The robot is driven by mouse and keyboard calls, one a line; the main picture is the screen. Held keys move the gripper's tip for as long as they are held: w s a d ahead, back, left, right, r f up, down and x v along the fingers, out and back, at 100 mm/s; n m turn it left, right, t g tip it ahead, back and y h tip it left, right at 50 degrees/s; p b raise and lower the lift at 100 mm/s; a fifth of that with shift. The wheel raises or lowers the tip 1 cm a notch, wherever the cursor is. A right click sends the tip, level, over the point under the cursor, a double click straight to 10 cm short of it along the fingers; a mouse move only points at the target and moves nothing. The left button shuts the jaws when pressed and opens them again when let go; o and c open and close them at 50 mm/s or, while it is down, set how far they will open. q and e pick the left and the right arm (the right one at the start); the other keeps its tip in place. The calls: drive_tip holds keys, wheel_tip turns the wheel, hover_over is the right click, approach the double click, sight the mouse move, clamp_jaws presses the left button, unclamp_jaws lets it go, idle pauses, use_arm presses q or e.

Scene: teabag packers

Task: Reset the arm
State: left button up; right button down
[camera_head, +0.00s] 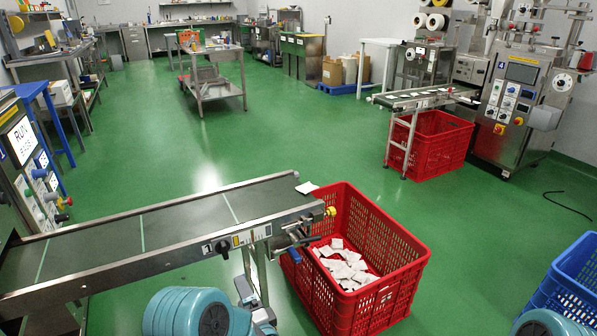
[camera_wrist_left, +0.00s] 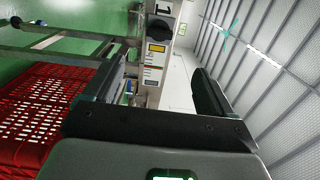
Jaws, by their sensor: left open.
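My left gripper (camera_head: 256,306) is low beside the near side of the conveyor's end, left of the red crate. The left wrist view shows its two dark fingers spread apart with nothing between them (camera_wrist_left: 158,82). Beyond the fingers is the conveyor's side with labels and a knob (camera_wrist_left: 154,60). My right gripper is out of the head view; only a teal part of my right arm shows at the bottom right corner.
The conveyor (camera_head: 130,232) ends over a red crate (camera_head: 375,285) holding white teabags (camera_head: 345,262). One white packet (camera_head: 307,187) is at the belt's end. A blue crate (camera_head: 568,285) stands at right. Another red crate (camera_head: 440,145) is farther back. Green floor between is open.

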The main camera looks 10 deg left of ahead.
use_arm(q)
drive_tip(key=s+a+f+g+h, duration=0.2)
drive_tip(key=s+a+f, duration=0.2)
drive_tip(key=a+f, duration=0.3)
drive_tip(key=s+d+f+n+g+h, duration=0.4)
drive_tip(key=s+d, duration=0.1)
drive_tip(key=s, duration=0.3)
drive_tip(key=s+d+f+n+g+h, duration=0.3)
drive_tip(key=s+d+n+g+h, duration=0.1)
drive_tip(key=s, duration=0.5)
drive_tip(key=s+d+f+n+g+h, duration=0.4)
drive_tip(key=s+d, duration=0.1)
drive_tip(key=s, duration=0.3)
wheel_tip(320, 180, up, 20)
drive_tip(key=n+p, duration=0.1)
drive_tip(key=p, duration=1.9)
drive_tip(key=shift+s+a+r+g, duration=0.15)
drive_tip(key=shift+s+r+g, duration=0.1)
drive_tip(key=shift+g, duration=0.05)
drive_tip(key=shift+f, duration=0.1)
